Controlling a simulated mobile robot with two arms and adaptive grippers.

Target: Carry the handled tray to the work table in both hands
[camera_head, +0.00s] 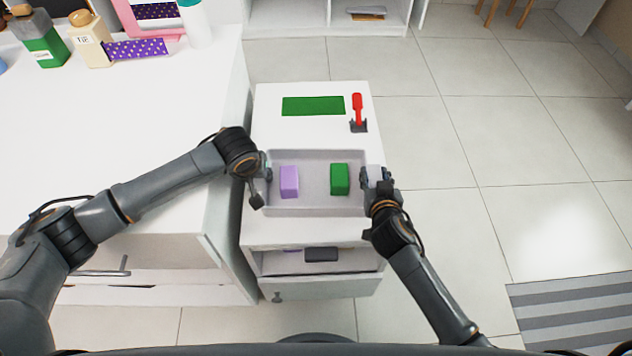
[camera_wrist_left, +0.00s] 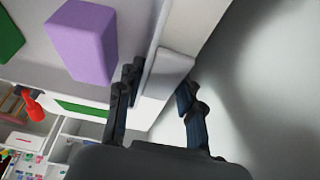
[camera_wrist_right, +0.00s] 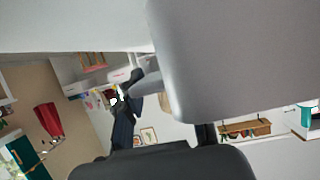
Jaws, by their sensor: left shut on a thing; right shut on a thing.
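The handled tray (camera_head: 315,210) is a shallow pale grey tray at the middle of the head view, over a small white cabinet. A purple block (camera_head: 289,182) lies in its left part and a green block (camera_head: 339,179) in its right part. My left gripper (camera_head: 265,174) is shut on the tray's left end; the left wrist view shows its fingers either side of the pale handle (camera_wrist_left: 168,74). My right gripper (camera_head: 374,177) is shut on the tray's right end; a big grey part of the tray (camera_wrist_right: 200,60) fills the right wrist view. Whether the tray touches the cabinet top is unclear.
The white cabinet (camera_head: 275,125) bears a green mat (camera_head: 313,106) and a red-handled tool (camera_head: 357,108) behind the tray. Its drawer (camera_head: 345,261) stands open in front. A white counter (camera_head: 120,120) with bottles is on the left. Tiled floor (camera_head: 480,140) is free on the right.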

